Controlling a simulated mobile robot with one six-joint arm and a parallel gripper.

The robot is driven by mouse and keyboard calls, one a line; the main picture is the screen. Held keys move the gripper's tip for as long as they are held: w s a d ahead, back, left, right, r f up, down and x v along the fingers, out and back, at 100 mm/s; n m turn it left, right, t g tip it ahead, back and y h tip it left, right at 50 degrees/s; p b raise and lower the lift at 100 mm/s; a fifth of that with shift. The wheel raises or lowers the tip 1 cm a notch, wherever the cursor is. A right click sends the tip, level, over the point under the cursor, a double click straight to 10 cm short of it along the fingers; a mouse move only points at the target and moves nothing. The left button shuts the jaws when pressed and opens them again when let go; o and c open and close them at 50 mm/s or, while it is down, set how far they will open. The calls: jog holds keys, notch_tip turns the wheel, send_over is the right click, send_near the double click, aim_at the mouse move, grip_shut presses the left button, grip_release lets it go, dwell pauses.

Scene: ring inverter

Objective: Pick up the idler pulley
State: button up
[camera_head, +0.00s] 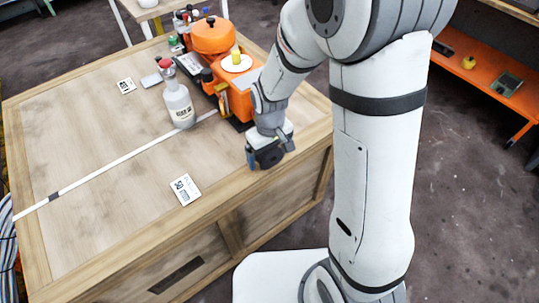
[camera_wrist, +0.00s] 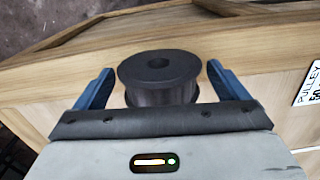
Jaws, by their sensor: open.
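The idler pulley is a dark, short cylinder (camera_wrist: 160,75) with a hole in its top face, in the middle of the wrist view. My gripper (camera_wrist: 160,69) is open, with one blue finger on each side of the pulley. A gap shows between each finger and the pulley. The pulley's near lower part is hidden behind the gripper body. In the head view my gripper (camera_head: 265,157) is over the near right edge of the wooden bench (camera_head: 110,165); I cannot make out the pulley clearly there.
A label card reading "PULLEY" (camera_wrist: 309,84) lies to the right in the wrist view. In the head view, a white bottle with a red cap (camera_head: 179,102) and an orange machine (camera_head: 235,90) stand behind my gripper. The bench's left and front areas are mostly clear.

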jog(key=shift+f, duration=0.8)
jog(key=shift+c, duration=0.3)
jog(key=shift+r, duration=0.1)
jog(key=c, duration=1.5)
